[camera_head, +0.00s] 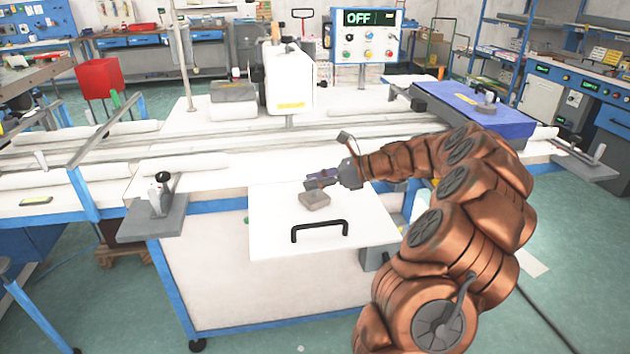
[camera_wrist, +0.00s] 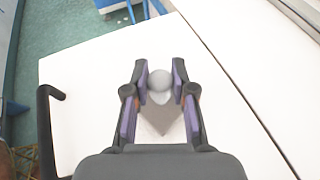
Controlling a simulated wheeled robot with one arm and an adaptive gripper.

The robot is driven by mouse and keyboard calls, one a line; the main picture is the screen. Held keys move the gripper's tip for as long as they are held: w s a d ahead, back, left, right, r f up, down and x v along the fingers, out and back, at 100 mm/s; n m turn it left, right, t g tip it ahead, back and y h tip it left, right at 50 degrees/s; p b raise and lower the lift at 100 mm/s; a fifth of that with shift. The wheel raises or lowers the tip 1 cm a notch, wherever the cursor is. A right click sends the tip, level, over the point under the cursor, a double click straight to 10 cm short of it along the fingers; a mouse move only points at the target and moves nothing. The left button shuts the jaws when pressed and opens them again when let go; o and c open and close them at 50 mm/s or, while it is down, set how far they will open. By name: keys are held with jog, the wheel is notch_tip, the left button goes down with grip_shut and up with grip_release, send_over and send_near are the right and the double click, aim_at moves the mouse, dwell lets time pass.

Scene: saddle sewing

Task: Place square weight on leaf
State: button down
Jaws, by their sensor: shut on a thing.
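The square weight (camera_head: 314,201) is a grey block with a round, pale knob on top. In the head view it is over the white leaf (camera_head: 270,222), behind the leaf's black handle. My gripper (camera_head: 320,183) is above the block. In the wrist view, my gripper (camera_wrist: 160,82) is shut on the weight's knob, with one finger on each side. The block (camera_wrist: 160,122) shows below the knob, partly hidden by the fingers and gripper body. I cannot tell whether its underside touches the leaf (camera_wrist: 85,85).
The black handle (camera_head: 320,225) stands up near the leaf's front edge. A white sewing machine head (camera_head: 290,82) and a control box reading OFF (camera_head: 367,36) are behind. A grey plate with a black-knobbed fixture (camera_head: 160,200) is left. A blue plate (camera_head: 460,110) lies right.

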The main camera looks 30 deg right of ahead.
jog(key=c, duration=1)
grip_release()
jog(key=shift+o, duration=0.2)
